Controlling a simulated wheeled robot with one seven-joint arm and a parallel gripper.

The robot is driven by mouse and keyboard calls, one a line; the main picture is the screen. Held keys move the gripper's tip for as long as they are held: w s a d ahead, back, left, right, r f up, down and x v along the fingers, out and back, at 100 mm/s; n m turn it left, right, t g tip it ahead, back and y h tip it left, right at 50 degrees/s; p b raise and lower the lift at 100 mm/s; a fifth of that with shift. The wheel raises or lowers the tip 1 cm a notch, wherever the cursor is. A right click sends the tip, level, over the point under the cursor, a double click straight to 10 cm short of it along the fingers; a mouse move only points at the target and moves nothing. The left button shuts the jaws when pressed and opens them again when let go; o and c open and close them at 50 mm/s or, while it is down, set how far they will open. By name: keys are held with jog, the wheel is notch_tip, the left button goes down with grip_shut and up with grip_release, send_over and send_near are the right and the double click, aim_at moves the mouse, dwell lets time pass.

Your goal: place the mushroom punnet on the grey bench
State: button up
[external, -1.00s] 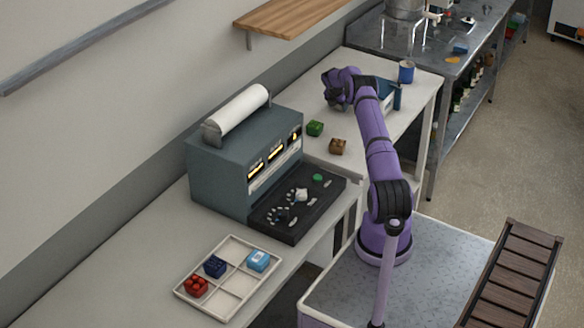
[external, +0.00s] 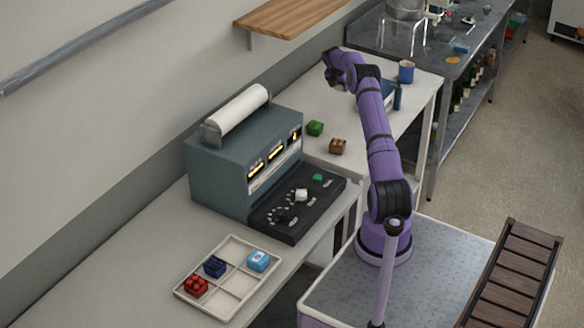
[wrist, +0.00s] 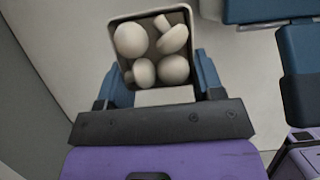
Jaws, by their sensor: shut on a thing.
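In the external view my gripper (external: 333,72) is over the far part of a pale grey bench (external: 362,137), near the wall. The punnet cannot be made out there. I cannot tell the exact gap between the punnet and the surface below.
A blue mug (external: 406,71) and a dark blue bottle (external: 397,96) are right of my arm. A wooden shelf (external: 300,17) is on the wall; a grey-green machine (external: 225,170) stands left.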

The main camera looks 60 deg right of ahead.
jog(key=s+a+r+m+g+y, duration=0.2)
jog(key=s+a+r+m+y, duration=0.2)
jog(key=s+a+r+m, duration=0.8)
jog(key=s+a+r+m+g+y, duration=0.1)
jog(key=s+a+r+m+y, duration=0.2)
jog(key=s+a+r+m, duration=0.65)
jog(key=w+a+n+h, duration=0.1)
jog(key=w+a, duration=0.7)
jog(key=a, duration=0.4)
jog(key=w+a+r+g, duration=0.1)
jog(key=w+a, duration=0.7)
jog(key=a, duration=0.4)
jog(key=w+a+n+h, duration=0.1)
jog(key=w+a, duration=0.7)
jog(key=a, duration=0.4)
jog(key=a+n, duration=0.2)
jog(key=a, duration=1)
notch_tip(320, 180, up, 5)
jog(key=s+a, duration=0.6)
jog(key=a, duration=0.6)
jog(key=s+a, duration=0.6)
jog(key=a, duration=0.5)
jog(key=shift+m+g+h, duration=0.25)
jog(key=shift+g+h, duration=0.05)
jog(key=shift+a+f, duration=0.15)
jog(key=shift+f, duration=19.05)
